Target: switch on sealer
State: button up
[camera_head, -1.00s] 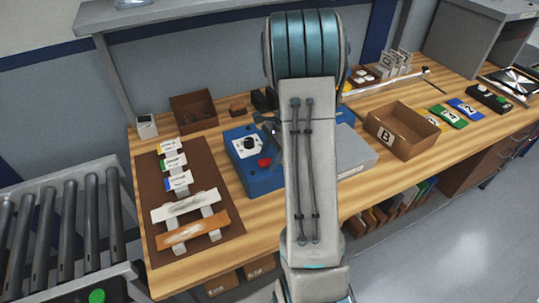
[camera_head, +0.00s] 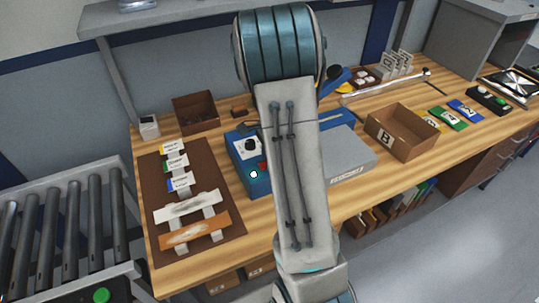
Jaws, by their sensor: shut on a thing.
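The sealer (camera_head: 251,183) is a blue machine on the wooden bench, left of my arm. A black knob (camera_head: 250,144) sits on its pale top panel. A red control (camera_head: 262,165) shows only in part beside my arm. A small round lamp (camera_head: 254,174) on the front face is bright, pale green-white. My arm covers the middle of the sealer, and a blue part of it (camera_head: 338,119) shows on the arm's right. My gripper is hidden behind my arm, so its hold and any contact with the sealer cannot be seen.
A brown board (camera_head: 202,155) with labelled strips lies at left, and a brown bin (camera_head: 195,112) stands behind. A grey box (camera_head: 345,152) and carton B (camera_head: 400,131) stand right of my arm. A roller conveyor (camera_head: 70,235) is at far left. The bench's front left strip is clear.

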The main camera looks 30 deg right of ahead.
jog(key=shift+a+h+p, duration=0.25)
jog(key=shift+h+p, duration=0.4)
jog(key=shift+h, duration=0.25)
jog(key=shift+o, duration=0.2)
jog(key=o, duration=1)
jog(key=shift+c, duration=0.2)
notch_tip(320, 180, up, 14)
jog(key=b, duration=0.1)
jog(key=shift+a, duration=0.3)
